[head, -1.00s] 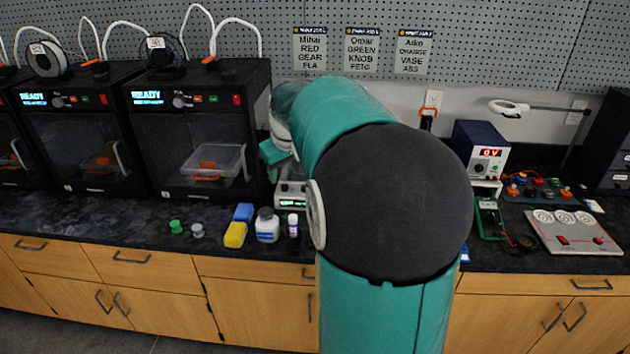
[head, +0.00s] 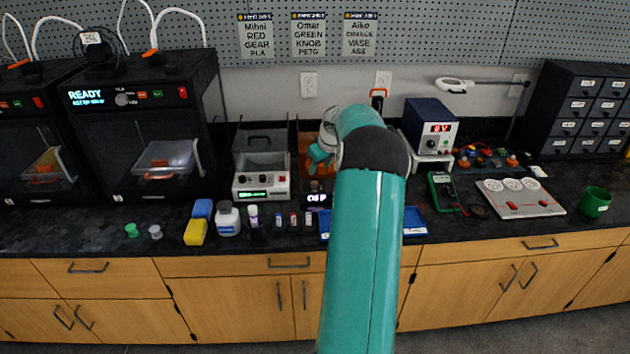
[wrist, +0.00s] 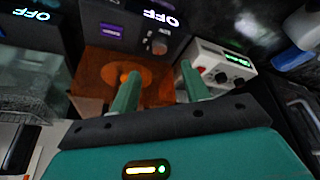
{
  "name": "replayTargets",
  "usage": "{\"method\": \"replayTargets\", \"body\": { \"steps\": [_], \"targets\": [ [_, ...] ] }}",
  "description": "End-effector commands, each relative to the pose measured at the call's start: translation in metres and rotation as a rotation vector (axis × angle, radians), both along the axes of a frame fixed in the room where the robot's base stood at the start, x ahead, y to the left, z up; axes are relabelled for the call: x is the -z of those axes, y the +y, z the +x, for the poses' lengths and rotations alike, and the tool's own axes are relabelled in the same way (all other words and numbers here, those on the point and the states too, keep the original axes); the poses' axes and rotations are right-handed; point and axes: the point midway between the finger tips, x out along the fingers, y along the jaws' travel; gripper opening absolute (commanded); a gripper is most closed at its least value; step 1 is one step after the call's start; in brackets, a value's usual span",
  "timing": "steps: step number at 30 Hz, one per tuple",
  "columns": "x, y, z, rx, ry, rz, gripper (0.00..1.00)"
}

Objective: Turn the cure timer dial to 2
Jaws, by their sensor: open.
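The likely cure unit is a dark box with an orange see-through hood. In the wrist view its hood (wrist: 108,70) faces my gripper, and its front carries a lit OFF display and a small grey dial (wrist: 159,44). The dial's pointer is too small to read. My gripper (wrist: 160,72) is open and empty, its two teal fingers apart, with the dial beyond and between the fingertips in the picture. I see no contact. In the head view my gripper (head: 319,153) is over the orange hood (head: 306,160); my arm hides part of the unit.
A white machine (head: 262,185) with a green display stands left of the cure unit. Several bottles, including a white one (head: 228,218), stand in front. A blue tray (head: 414,222) lies partly behind my arm. A power supply (head: 430,125) and multimeter (head: 443,190) are right.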

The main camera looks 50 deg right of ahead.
Motion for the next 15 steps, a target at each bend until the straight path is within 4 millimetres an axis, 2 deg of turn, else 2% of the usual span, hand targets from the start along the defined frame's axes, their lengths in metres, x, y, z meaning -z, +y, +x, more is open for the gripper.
{"method": "replayTargets", "body": {
  "steps": [1, 9, 15],
  "targets": [
    [0.011, -0.001, 0.004, -0.002, 0.002, 0.002, 0.46],
    [0.058, -0.008, 0.023, -0.001, 0.001, 0.001, 0.46],
    [0.078, -0.011, 0.031, 0.000, 0.000, 0.000, 0.46]
  ]
}}
